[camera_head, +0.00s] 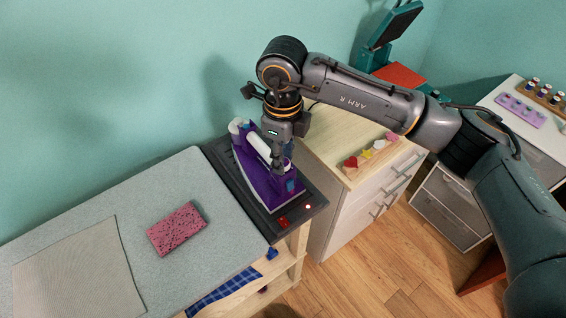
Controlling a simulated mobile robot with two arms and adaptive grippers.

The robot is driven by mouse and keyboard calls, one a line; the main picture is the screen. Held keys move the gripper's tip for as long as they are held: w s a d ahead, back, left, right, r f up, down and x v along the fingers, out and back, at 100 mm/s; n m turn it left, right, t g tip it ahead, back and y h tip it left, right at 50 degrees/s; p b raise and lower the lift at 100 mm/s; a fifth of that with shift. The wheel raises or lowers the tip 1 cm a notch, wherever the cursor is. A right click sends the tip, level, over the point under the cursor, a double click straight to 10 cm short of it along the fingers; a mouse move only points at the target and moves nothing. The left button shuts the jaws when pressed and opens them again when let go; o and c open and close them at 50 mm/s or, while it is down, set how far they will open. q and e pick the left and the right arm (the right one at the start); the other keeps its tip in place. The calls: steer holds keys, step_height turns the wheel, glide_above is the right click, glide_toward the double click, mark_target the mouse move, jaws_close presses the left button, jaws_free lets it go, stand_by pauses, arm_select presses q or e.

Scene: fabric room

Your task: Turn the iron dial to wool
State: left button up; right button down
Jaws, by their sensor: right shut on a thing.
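A purple and white iron (264,182) sits on a dark rest tray (225,162) at the right end of the ironing board. My right gripper (279,168) points down onto the top of the iron and is shut on a part of it. The fingertips are small and dark here, and they hide the dial, so I cannot read its setting. My left gripper is not in view.
The grey ironing board (120,205) bears a pink sponge (177,229) and a beige cloth (75,275). A drawer cabinet (345,205) with a tray of coloured shapes (371,152) stands close behind my right gripper. A blue checked cloth (222,291) lies on the shelf below.

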steer(key=shift+m+b, duration=0.8)
steer(key=shift+m, duration=0.2)
steer(key=c, duration=1)
jaws_free()
steer(key=shift+r, duration=0.2)
step_height(320, 180, up, 12)
steer(key=shift+f, duration=0.15)
steer(key=shift+a+f, duration=0.1)
